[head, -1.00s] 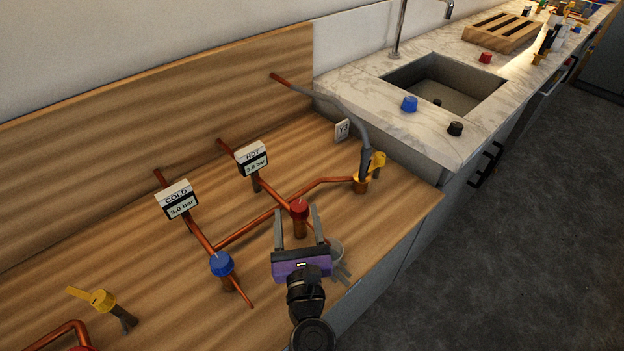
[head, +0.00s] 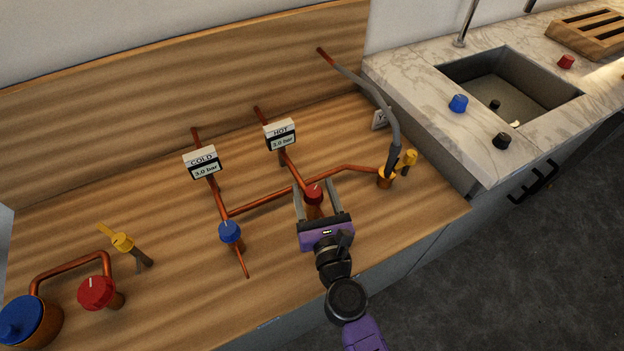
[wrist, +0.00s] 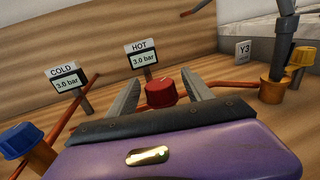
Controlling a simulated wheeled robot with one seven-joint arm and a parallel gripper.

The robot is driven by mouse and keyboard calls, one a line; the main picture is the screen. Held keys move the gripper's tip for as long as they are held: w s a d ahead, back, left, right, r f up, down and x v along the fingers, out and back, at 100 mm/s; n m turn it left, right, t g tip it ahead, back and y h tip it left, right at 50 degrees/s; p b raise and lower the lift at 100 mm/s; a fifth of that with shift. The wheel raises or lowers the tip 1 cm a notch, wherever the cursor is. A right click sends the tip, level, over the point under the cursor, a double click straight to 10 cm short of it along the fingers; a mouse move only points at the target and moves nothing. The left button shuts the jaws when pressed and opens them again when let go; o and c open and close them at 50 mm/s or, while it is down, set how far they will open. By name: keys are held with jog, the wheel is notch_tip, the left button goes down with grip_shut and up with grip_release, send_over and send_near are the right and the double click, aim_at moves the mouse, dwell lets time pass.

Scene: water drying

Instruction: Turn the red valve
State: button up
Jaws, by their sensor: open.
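The red valve (head: 313,194) is a red knob on a copper pipe below the HOT gauge (head: 280,135), which reads 3.0 bar. In the wrist view the red valve (wrist: 161,93) sits between my two fingers, with its white mark on top. My gripper (head: 315,188) is open, one finger on each side of the knob. I cannot tell whether either finger touches it. The purple gripper body hides the pipe below the knob in the wrist view.
The blue valve (head: 230,232) and COLD gauge (head: 202,162) stand to the left. A yellow-handled valve (head: 386,176) with a grey hose is at right. Another red knob (head: 97,292), a yellow handle (head: 122,242) and a large blue cap (head: 22,318) are at far left. The sink (head: 510,92) is beyond.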

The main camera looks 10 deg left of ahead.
aim_at(314, 185)
jog(key=shift+x, duration=1.5)
grip_shut()
jog(key=shift+h, duration=0.3)
jog(key=m+h, duration=0.1)
jog(key=h, duration=0.1)
jog(key=m+h+b, duration=0.1)
jog(key=h, duration=0.1)
jog(key=m+t+h+b, duration=0.1)
jog(key=m+h, duration=0.1)
jog(key=shift+w+d+f, duration=0.1)
jog(key=shift+d, duration=0.3)
jog(key=m+h+b, duration=0.2)
jog(key=h, duration=0.1)
jog(key=shift+d+f, duration=0.1)
jog(key=shift+d, duration=0.15)
jog(key=shift+d+m+g+h+b, duration=0.15)
jog(key=shift+m+g+h+b, duration=0.15)
jog(key=shift+m+h+b, duration=0.4)
jog(key=shift+d+h, duration=0.1)
jog(key=shift+h, duration=0.3)
